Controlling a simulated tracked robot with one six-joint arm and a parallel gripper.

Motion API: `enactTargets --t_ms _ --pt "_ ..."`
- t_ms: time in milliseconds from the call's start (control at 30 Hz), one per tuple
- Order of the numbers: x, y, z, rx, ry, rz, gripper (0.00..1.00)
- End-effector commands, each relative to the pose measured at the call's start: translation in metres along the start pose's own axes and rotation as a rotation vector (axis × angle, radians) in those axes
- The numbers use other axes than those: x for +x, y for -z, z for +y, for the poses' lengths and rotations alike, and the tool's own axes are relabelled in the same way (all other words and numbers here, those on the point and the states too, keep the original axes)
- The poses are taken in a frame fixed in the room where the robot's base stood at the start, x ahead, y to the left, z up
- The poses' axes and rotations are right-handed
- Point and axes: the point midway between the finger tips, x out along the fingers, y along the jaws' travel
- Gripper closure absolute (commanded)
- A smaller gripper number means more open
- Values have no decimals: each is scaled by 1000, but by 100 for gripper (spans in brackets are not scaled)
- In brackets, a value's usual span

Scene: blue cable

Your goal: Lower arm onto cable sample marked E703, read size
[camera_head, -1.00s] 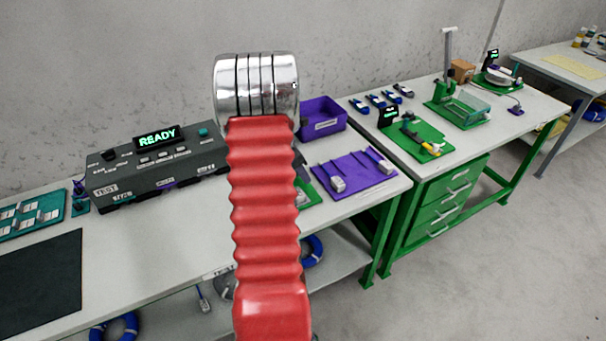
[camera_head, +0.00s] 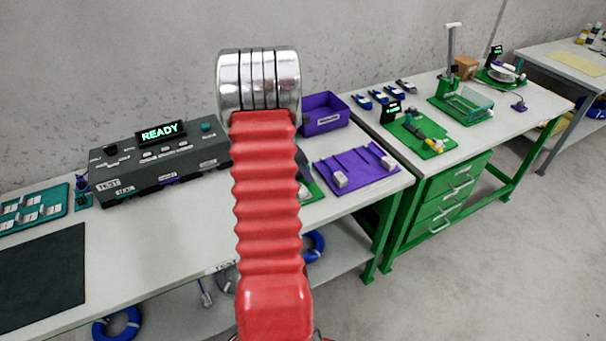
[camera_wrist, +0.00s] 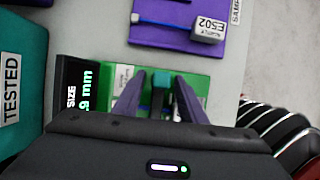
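In the wrist view my gripper (camera_wrist: 160,88) has two purple fingers spread apart. A teal-topped block on a dark stem (camera_wrist: 160,78) stands between them on a green board (camera_wrist: 202,84), with gaps at both sides. A black size display (camera_wrist: 76,92) beside it shows green digits ending in ".9 mm"; the first part is cut off. A purple mat (camera_wrist: 160,38) holds a blue cable with a grey block (camera_wrist: 207,30) whose tag reads like E502. I see no E703 tag. In the head view my red arm hides the gripper.
In the wrist view a teal surface marked TESTED (camera_wrist: 12,88) is at left. In the head view a purple bin (camera_head: 323,121) stands behind the purple mat (camera_head: 358,172). A black test box showing READY (camera_head: 160,165) is left of my arm.

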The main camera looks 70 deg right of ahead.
Motion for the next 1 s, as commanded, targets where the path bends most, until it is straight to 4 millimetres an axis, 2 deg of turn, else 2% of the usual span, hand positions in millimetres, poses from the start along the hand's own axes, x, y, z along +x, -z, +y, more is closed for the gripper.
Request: enactTargets --t_ms 167,367,1000 --pt "-3 -1 1 1 -2 -2 62" --pt "-20 -2 1 0 -4 -3 62" --pt "-125 0 0 1 -1 -1 62"
